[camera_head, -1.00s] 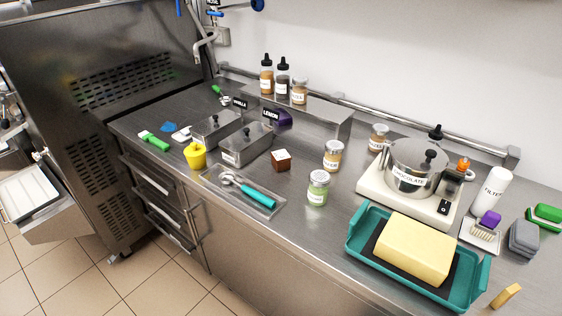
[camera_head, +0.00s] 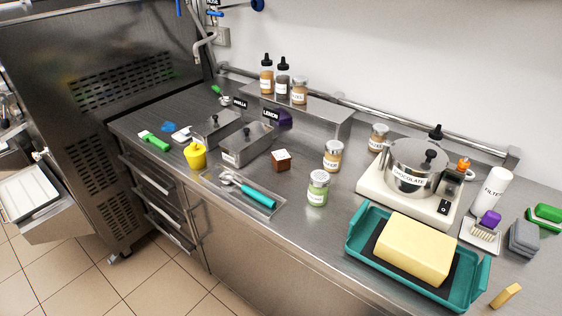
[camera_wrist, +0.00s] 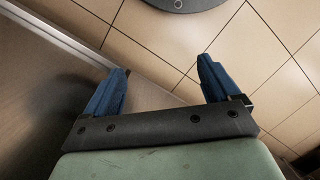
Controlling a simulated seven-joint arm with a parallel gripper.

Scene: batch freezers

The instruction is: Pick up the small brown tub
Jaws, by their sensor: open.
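The small brown tub (camera_head: 281,161) stands on the steel counter in the head view, about the middle of the counter. It is a dark brown cube-like tub with a white top. It stands right of the lidded steel bins and left of the labelled jars. My gripper (camera_wrist: 160,88) shows in the wrist view only. Its two blue fingers are wide apart with nothing between them. Below them are floor tiles and a steel panel edge, and the tub is not in that view.
A clear tray (camera_head: 242,192) with a teal-handled scoop lies in front of the tub. A yellow pot (camera_head: 195,155), a steel bin (camera_head: 247,145), a coffee-coloured jar (camera_head: 333,155) and a green jar (camera_head: 318,188) stand around it. A teal tray (camera_head: 357,232) holds a yellow block.

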